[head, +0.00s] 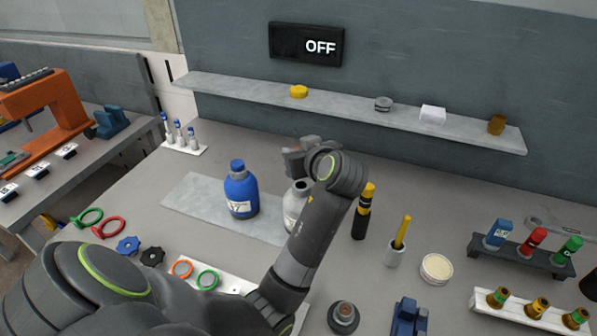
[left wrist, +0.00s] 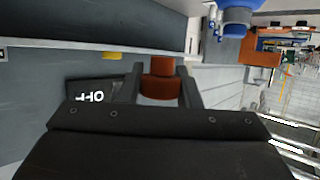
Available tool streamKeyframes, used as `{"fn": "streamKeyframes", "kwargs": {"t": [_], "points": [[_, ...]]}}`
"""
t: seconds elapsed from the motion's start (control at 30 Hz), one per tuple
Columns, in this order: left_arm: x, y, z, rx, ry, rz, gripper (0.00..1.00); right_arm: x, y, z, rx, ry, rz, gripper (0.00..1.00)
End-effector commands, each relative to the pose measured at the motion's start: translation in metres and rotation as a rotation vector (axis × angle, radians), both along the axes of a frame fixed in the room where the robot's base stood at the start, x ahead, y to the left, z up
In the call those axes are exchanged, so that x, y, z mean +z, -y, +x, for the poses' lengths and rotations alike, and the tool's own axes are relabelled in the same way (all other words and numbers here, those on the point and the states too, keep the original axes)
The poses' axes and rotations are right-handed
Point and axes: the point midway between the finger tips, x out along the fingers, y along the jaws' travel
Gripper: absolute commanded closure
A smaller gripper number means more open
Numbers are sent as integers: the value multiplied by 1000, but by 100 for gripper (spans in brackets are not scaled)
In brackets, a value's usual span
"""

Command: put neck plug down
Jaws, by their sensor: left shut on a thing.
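My left gripper (head: 298,160) is above the worktable near the white bottle, with the forearm crossing in front of that bottle. In the left wrist view the two fingers (left wrist: 161,85) are shut on a reddish-brown plug (left wrist: 161,88), which has a wider part and a narrower part. The plug cannot be made out clearly in the head view. My right gripper is not in view.
A wall shelf (head: 340,108) holds a yellow cap (head: 299,91), a grey ring (head: 383,103), a white block (head: 433,114) and a brown piece (head: 496,124). An OFF sign (head: 306,44) hangs above. Vial racks (head: 520,258) are at far right.

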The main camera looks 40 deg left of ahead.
Motion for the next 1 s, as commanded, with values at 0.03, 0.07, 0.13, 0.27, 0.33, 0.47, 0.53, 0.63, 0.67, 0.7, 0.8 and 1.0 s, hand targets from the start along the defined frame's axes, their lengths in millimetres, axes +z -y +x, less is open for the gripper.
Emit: {"fn": "streamKeyframes", "kwargs": {"t": [0.03, 0.07, 0.13, 0.27, 0.33, 0.47, 0.53, 0.63, 0.67, 0.7, 0.8, 1.0], "points": [[7, 0, 1, 0, 4, 1, 91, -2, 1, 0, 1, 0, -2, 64], [11, 0, 1, 1, 4, 1, 91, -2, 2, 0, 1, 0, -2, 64], [16, 0, 0, 1, 2, 1, 91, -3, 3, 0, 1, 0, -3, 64], [21, 0, 0, 0, 0, 1, 91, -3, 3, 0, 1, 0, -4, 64], [21, 2, 0, -13, -1, 1, 91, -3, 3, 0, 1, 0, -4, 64], [19, 15, 1, -122, 1, -4, 91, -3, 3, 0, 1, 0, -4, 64], [20, 29, 2, -224, 3, -5, 91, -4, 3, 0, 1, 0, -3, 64], [25, 52, 2, -395, 5, -2, 91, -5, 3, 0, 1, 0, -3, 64], [27, 59, 1, -447, 6, -1, 91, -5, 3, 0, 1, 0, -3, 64], [29, 68, 0, -515, 7, -1, 91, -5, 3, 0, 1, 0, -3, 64], [37, 90, -5, -669, 5, 2, 91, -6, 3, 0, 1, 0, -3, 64], [51, 124, -18, -902, 5, 5, 91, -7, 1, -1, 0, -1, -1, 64]]}}
